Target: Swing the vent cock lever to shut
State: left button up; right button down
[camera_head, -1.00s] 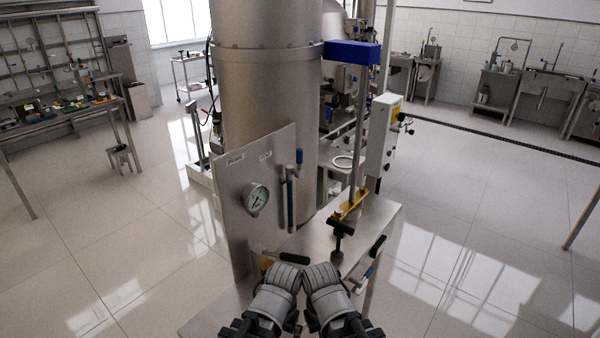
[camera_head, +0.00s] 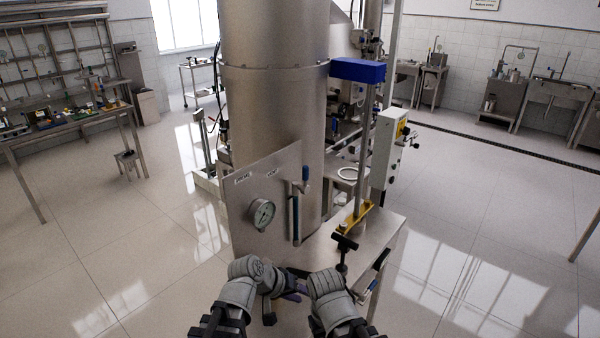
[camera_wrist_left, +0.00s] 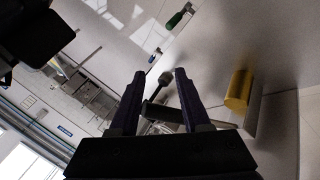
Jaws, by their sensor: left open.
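My left gripper (camera_head: 279,298) is low in front of the upright steel panel (camera_head: 250,205). In the left wrist view its two dark fingers (camera_wrist_left: 158,75) are apart, with nothing held between them. A black bar-like handle (camera_wrist_left: 163,112) crosses behind the fingers, beside a yellow cylinder (camera_wrist_left: 240,88) on a grey surface. I cannot tell whether this handle is the vent cock lever. A blue-tipped lever (camera_head: 306,172) stands upright on the panel, above a sight tube (camera_head: 295,218). The panel labels are too small to read surely. My right forearm shows, but its gripper is hidden.
The large steel column (camera_head: 272,115) stands behind.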

aim_at(304, 174)
pick_arm(q)
jog(key=w+r+n+t+h, duration=0.1)
jog(key=w+r+n+t, duration=0.1)
jog(key=w+r, duration=0.1)
jog(key=w+a+r+n+t+h, duration=0.1)
jog(key=w+r+n+t, duration=0.1)
jog(key=r, duration=0.4)
jog(key=w+a+r+n+t+h+p, duration=0.1)
jog(key=w+r+n+t, duration=0.1)
jog(key=w+r+t, duration=0.1)
jog(key=shift+w+a+r, duration=0.1)
jog(key=shift+w+r, duration=0.6)
jog(key=shift+r, duration=0.05)
jog(key=c, duration=0.6)
jog(key=w+a+r+n+t, duration=0.1)
jog(key=a+r+n, duration=0.1)
jog(key=w+a+r+n+t+y, duration=0.1)
jog(key=r+n+t, duration=0.1)
jog(key=w+a+r+n+t, duration=0.1)
jog(key=a+r+n+t, duration=0.1)
jog(key=shift+w+a+n+y, duration=0.3)
jog(key=shift+w+a+y, duration=0.05)
jog(key=shift+y, duration=0.05)
grip_shut()
jog(key=x, duration=1.4)
jog(key=shift+d, duration=0.1)
jog(key=shift+r+p, duration=0.1)
jog(key=shift+p, duration=0.25)
